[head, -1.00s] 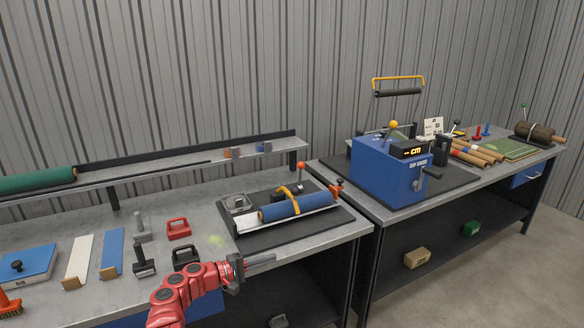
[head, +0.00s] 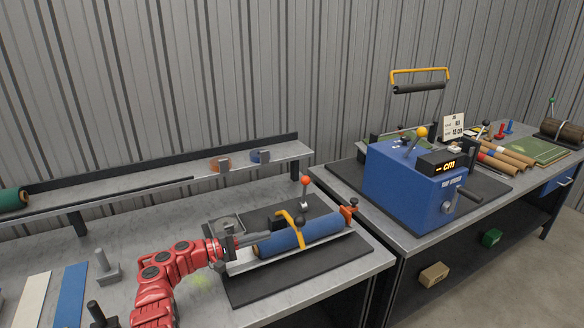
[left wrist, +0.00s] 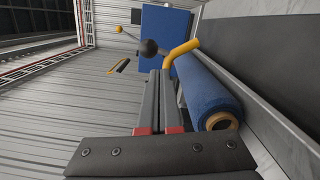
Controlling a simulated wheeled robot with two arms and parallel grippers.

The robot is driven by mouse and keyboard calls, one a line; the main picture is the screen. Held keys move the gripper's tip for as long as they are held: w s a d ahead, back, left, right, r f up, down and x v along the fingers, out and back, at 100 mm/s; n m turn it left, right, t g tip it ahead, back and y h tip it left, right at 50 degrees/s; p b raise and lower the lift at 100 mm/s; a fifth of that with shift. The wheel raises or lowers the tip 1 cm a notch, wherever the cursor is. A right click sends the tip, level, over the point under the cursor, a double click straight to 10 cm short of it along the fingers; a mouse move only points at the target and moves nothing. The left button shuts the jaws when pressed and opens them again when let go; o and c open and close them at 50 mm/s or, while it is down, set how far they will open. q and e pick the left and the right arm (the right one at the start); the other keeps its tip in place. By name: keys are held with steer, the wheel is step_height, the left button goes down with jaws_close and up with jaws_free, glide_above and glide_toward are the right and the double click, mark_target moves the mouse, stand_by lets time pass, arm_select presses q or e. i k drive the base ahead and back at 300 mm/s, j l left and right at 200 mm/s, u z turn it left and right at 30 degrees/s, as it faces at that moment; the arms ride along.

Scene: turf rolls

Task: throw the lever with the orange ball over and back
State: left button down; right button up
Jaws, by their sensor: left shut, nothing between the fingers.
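A lever with an orange-red ball (head: 304,180) stands upright behind the blue roll (head: 300,236) on the cutting fixture. A yellow-orange clamp bar (head: 292,229) crosses the roll. My left gripper (head: 266,237) is shut and empty at the left end of the roll, short of the lever; I cannot tell whether it touches the roll. In the left wrist view, the closed fingers (left wrist: 163,100) point along the roll (left wrist: 205,92) toward a black ball knob (left wrist: 148,47) and the yellow clamp bar (left wrist: 182,58). My right gripper is not in view.
A blue machine (head: 412,190) with a yellow-ball lever (head: 421,132) stands on the right bench. A shelf (head: 170,187) runs behind the fixture. A grey holder (head: 106,266) stands left of my arm. Open bench surface lies left of the fixture.

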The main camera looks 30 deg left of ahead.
mark_target(302, 206)
steer(key=i+j, duration=0.8)
steer(key=j, duration=0.1)
